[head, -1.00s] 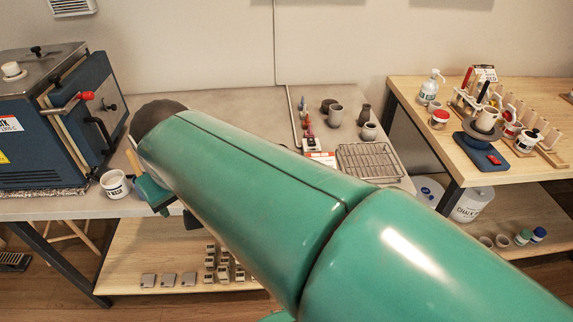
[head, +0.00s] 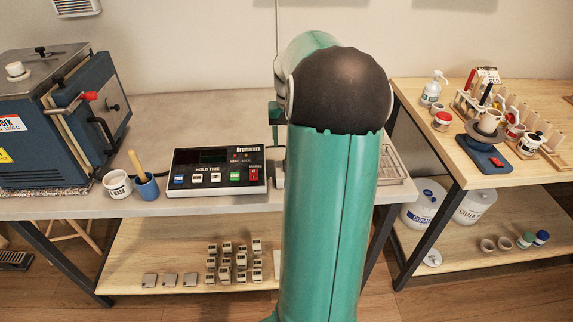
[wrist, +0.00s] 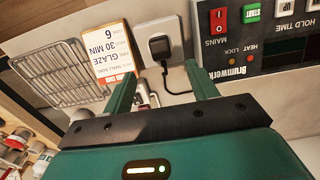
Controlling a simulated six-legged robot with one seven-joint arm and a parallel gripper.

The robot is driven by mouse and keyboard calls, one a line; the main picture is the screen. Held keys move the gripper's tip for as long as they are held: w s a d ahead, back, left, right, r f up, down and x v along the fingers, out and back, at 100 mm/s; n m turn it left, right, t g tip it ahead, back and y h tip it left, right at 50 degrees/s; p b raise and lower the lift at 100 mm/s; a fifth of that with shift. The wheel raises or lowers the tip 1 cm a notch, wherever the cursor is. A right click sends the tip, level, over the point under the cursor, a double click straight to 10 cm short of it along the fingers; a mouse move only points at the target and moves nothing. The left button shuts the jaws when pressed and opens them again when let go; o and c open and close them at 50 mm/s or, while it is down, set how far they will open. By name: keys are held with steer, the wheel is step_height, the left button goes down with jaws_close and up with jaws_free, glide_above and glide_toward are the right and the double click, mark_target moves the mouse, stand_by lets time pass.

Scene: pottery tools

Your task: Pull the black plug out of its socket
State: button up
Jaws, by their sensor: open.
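In the wrist view, which shows the scene upside down, the black plug (wrist: 159,47) sits in a white socket plate (wrist: 175,28). A black cord hangs from it and curves between my fingers. My gripper (wrist: 162,80) is open and empty, with its two green fingers spread wide below the plug in the picture. The plug shows beyond the gap between the fingertips, apart from both. In the head view my arm hides the plug, the socket and most of my gripper.
A control box (head: 216,171) lies on the counter beside the socket; it also shows at right in the wrist view (wrist: 270,40). A glaze card (wrist: 105,50) and a wire rack (wrist: 48,75) are on the other side. A blue cup (head: 147,187) stands near the kiln (head: 60,130).

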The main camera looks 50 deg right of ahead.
steer(key=shift+f, duration=0.1)
steer(key=shift+f, duration=4.4)
steer(key=shift+c, duration=0.5)
jaws_close()
steer(key=shift+r, duration=3.05)
